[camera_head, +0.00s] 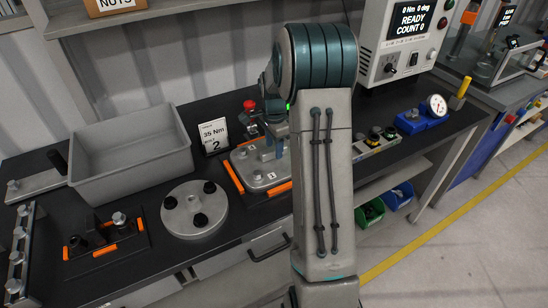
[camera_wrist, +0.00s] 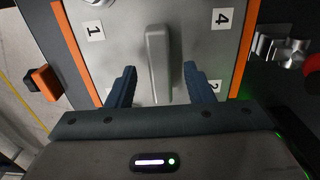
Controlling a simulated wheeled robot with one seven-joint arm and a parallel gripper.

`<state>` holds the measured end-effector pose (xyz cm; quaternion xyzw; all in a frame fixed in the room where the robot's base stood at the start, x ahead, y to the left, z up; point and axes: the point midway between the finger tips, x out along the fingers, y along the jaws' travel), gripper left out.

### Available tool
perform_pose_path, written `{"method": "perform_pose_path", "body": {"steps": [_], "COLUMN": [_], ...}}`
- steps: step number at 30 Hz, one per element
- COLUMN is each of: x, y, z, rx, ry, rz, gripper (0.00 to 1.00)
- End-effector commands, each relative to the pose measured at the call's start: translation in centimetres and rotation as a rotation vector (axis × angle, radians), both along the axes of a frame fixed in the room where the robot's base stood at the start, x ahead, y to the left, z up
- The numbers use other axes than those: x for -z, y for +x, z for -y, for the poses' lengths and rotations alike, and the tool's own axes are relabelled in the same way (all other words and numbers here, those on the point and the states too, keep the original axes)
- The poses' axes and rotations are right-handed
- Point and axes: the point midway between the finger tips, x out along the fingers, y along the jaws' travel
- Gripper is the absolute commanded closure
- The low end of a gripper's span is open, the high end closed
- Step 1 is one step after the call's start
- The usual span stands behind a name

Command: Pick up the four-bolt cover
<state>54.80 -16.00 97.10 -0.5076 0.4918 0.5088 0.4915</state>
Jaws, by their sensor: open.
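The four-bolt cover (camera_head: 259,178) is a grey plate between orange edge strips on the bench, partly hidden by my arm in the head view. In the wrist view the cover (camera_wrist: 205,45) fills the middle, with number labels 1, 4 and 2 showing. A raised grey bar handle (camera_wrist: 158,62) stands at its centre. My gripper (camera_wrist: 159,80) is open, with one blue finger on each side of the handle and a visible gap on both sides. In the head view my gripper (camera_head: 271,146) is over the cover, mostly hidden behind my arm.
A grey bin (camera_head: 130,150), a round three-knob flange (camera_head: 194,210) and a small orange-edged fixture (camera_head: 104,238) stand to the left. A sign reading 35 Nm (camera_head: 214,135) and a red-knobbed device (camera_head: 250,108) are behind the cover. A controller box (camera_head: 402,40) stands at the back right.

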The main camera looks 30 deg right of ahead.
Motion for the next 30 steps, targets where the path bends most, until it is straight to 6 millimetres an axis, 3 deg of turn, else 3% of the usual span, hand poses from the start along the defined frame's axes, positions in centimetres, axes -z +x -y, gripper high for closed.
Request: {"method": "perform_pose_path", "body": {"steps": [8, 14, 30], "x": [0.56, 0.53, 0.47], "y": [0.02, 0.03, 0.05], "z": [0.01, 0.00, 0.00], "rx": [0.000, -0.001, -0.001], "ry": [0.000, -0.001, -0.001], "rz": [0.001, 0.001, 0.002], "gripper": [0.53, 1.00, 1.00]}}
